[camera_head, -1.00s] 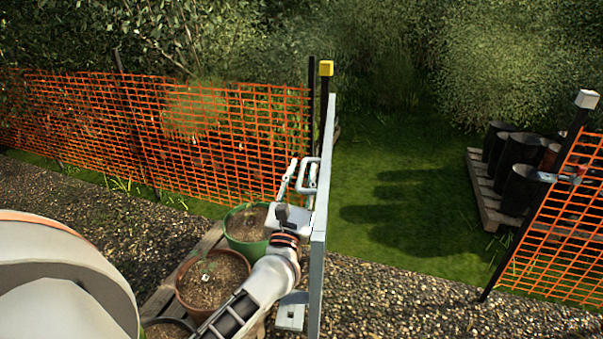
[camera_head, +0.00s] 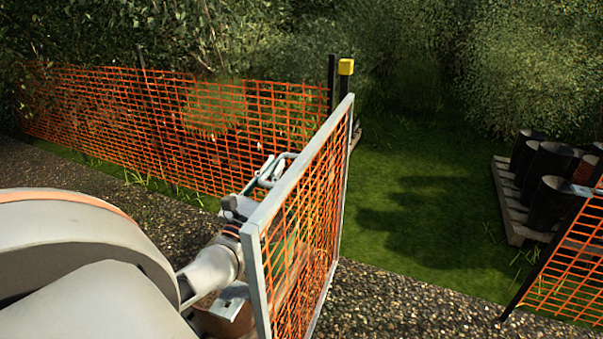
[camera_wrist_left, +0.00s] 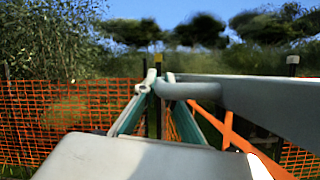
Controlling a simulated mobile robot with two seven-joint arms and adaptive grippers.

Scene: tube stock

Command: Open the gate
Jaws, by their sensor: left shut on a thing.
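The gate (camera_head: 315,215) is a grey metal frame with orange mesh. It stands swung open at an angle toward me, its far end near a dark post with a yellow cap (camera_head: 346,67). My left gripper (camera_head: 272,172) is on the gate's left side, close to the top rail, with the arm partly hidden behind the frame and mesh. In the left wrist view the fingers (camera_wrist_left: 160,95) are closed around a grey bar (camera_wrist_left: 190,90) that joins the gate's frame (camera_wrist_left: 265,95). My right gripper is not in view.
An orange mesh fence (camera_head: 120,120) runs along the left. Another fence section (camera_head: 565,260) stands at the right. Beyond the opening is clear grass (camera_head: 400,210), with dark pots (camera_head: 548,180) on a pallet (camera_head: 508,205). Gravel (camera_head: 400,305) lies in front.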

